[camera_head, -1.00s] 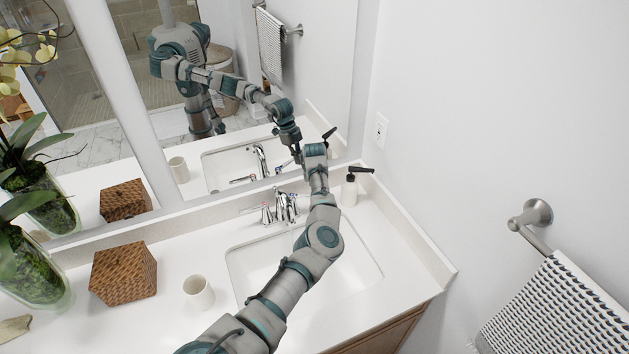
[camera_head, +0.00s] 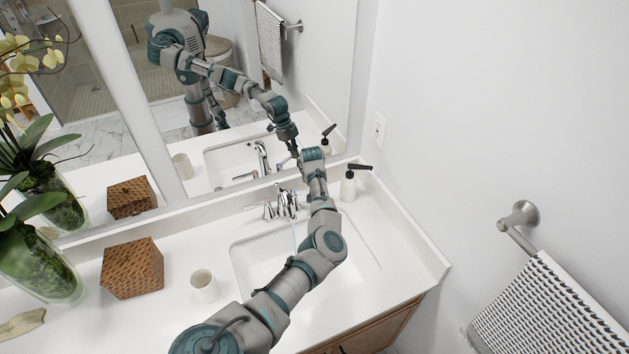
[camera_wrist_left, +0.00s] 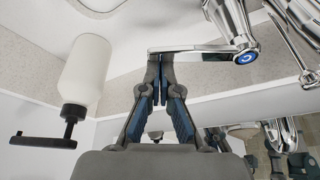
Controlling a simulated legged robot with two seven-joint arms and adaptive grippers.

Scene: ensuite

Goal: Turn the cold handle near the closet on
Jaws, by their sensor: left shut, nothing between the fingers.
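The chrome faucet (camera_head: 288,204) stands behind the white sink (camera_head: 262,262). A thin bluish stream of water (camera_head: 293,236) shows below its spout. In the left wrist view, the cold handle (camera_wrist_left: 246,56) has a blue dot on its hub, and its thin lever reaches left. My left gripper (camera_wrist_left: 159,68) is shut and empty, with its fingertips at the free end of this lever; they look to be touching it. In the head view, my left arm crosses over the sink, and its fingers are hidden behind the wrist. My right gripper is not in view.
A white soap bottle with a dark pump (camera_head: 348,188) stands right of my wrist; it also shows in the left wrist view (camera_wrist_left: 85,70). A mirror (camera_head: 235,60) rises close behind the faucet. A cup (camera_head: 204,286), woven box (camera_head: 132,268) and plant stand left.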

